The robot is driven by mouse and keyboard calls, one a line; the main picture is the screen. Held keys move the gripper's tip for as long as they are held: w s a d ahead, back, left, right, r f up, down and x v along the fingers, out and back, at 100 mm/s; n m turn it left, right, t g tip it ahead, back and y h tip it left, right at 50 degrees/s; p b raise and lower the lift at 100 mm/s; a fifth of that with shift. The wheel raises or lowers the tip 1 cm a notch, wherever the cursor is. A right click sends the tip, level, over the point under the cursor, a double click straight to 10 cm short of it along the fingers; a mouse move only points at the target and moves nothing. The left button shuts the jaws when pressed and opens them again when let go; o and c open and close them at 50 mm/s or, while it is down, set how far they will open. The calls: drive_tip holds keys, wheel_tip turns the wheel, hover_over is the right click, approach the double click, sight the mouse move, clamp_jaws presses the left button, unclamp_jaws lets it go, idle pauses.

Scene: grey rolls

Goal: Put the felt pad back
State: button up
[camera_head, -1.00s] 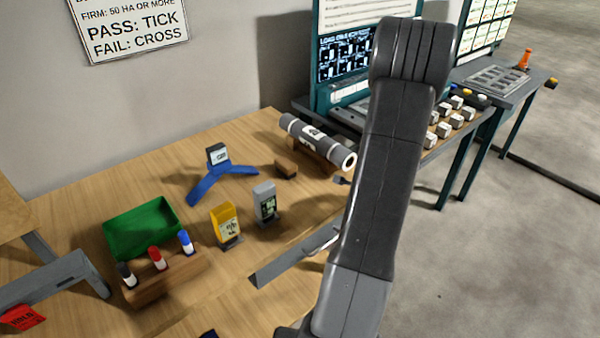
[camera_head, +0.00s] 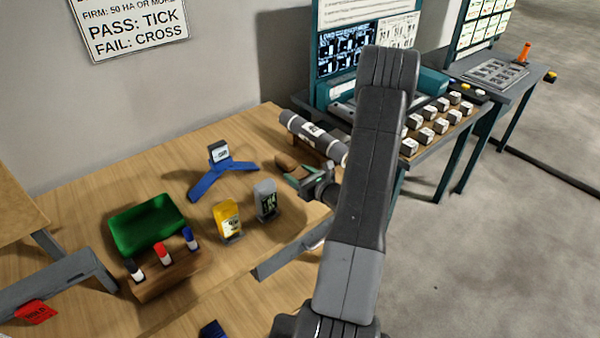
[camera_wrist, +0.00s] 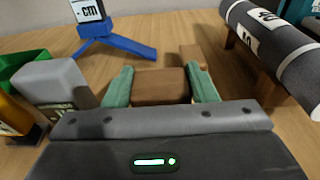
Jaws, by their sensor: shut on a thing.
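My gripper (camera_head: 301,174) is low over the table in the head view, in front of the grey roll. Its green fingers are shut on a brown block (camera_wrist: 160,86), which I take for the felt pad. In the wrist view the block sits level between the two fingertips. Another lighter brown piece (camera_wrist: 193,57) shows just behind it. In the head view brown (camera_head: 286,160) shows at the fingertips, but I cannot tell the two pieces apart there. The block's underside is hidden, and I cannot tell whether it touches the table.
The grey roll (camera_head: 310,133) lies on a wooden cradle behind, right. A blue stand (camera_head: 222,178) is to the left. Grey (camera_head: 265,200) and yellow (camera_head: 228,218) containers stand closer in. A green tray (camera_head: 147,225) and pen block (camera_head: 168,272) are farther left.

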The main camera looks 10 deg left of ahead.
drive_tip(key=b, duration=0.2)
hover_over(300, 200)
drive_tip(key=shift+w+a+f, duration=0.1)
drive_tip(key=shift+f, duration=3.1)
drive_tip(key=shift+f+b, duration=0.6)
drive_tip(key=shift+b, duration=0.25)
drive_tip(key=o, duration=0.9)
drive_tip(key=b+v, duration=0.2)
drive_tip(key=v, duration=1.1)
drive_tip(key=shift+s+d+r+b, duration=0.1)
drive_tip(key=shift+s+d+b, duration=0.2)
drive_tip(key=shift+b, duration=0.05)
